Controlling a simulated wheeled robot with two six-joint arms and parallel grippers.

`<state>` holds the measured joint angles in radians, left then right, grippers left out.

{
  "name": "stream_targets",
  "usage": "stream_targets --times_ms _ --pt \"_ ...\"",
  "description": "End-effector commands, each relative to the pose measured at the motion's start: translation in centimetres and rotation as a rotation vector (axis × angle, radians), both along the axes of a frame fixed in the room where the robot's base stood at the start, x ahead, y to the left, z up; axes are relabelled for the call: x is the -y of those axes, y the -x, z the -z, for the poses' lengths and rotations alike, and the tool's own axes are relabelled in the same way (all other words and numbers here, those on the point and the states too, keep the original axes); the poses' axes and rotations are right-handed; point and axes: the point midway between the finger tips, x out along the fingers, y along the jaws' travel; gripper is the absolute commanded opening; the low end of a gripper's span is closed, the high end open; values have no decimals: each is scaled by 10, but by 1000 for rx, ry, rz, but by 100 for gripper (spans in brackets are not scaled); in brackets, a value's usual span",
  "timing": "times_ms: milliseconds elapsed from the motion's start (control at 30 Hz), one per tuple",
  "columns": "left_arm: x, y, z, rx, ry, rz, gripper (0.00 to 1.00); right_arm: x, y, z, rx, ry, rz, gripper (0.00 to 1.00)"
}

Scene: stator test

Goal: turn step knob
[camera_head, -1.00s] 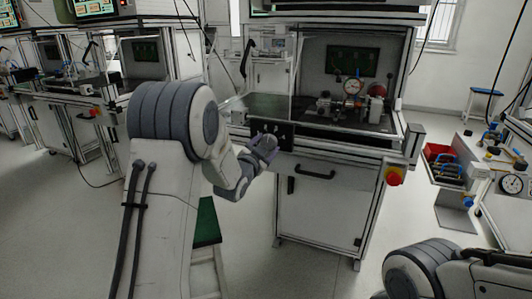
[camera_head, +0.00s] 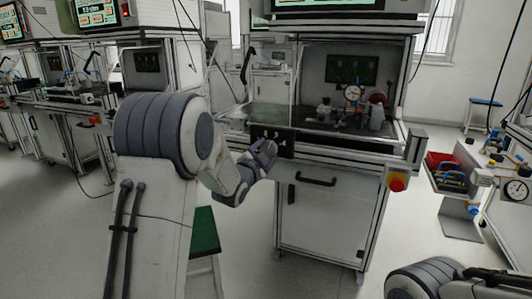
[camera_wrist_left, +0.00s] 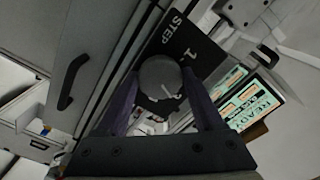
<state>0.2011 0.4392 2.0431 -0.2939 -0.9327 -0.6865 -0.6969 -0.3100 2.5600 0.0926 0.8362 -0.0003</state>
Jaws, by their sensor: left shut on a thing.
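The step knob (camera_wrist_left: 160,76) is a round grey knob with a pale pointer line, on a black panel (camera_wrist_left: 182,40) lettered STEP, in the left wrist view. My left gripper (camera_wrist_left: 163,95) has its two dark purple fingers on either side of the knob and is shut on it. In the head view my left gripper (camera_head: 265,152) is at the front of the black panel (camera_head: 285,140), and hides most of the knob. My right gripper is out of view; only part of my right arm shows at the bottom right.
A green-topped stool (camera_head: 204,232) stands below my left arm. A side table with a red bin (camera_head: 438,160) is to the right.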

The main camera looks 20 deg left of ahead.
Motion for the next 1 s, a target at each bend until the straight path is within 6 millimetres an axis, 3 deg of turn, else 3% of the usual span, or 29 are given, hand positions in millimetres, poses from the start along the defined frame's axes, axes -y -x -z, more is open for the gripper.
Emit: stream_targets --times_ms 33,67,100,133,433,567,1000 --pt "1 0 1 -2 0 1 13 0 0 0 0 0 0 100" --pt "1 0 1 -2 0 1 76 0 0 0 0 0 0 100" --pt "1 0 0 -2 0 1 92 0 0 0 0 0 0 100" --pt "1 0 0 -2 0 1 99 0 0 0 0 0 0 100" --pt "0 1 0 -1 1 1 99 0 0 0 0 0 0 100" --pt "0 10 -1 0 1 0 99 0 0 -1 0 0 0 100" --pt "-3 89 0 -1 0 0 99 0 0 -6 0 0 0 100"
